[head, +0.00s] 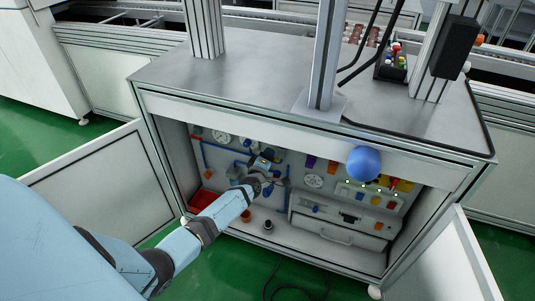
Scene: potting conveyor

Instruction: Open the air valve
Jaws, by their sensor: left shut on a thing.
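The air panel (216,160) with blue pipes and round gauges is on the back wall inside the open cabinet, at its left half. My left gripper (268,178) reaches into the cabinet and is at the pipework, shut on a small part there, which I take to be the air valve. The gripper's own fingers cover most of that part, so its handle angle cannot be made out. My right gripper is not in view.
The cabinet doors stand open at left (92,172) and right (448,262). A blue ball (364,163) shows at the cabinet's top front edge. A drawer unit (336,230) is inside at right. A red bin (203,199) sits at lower left.

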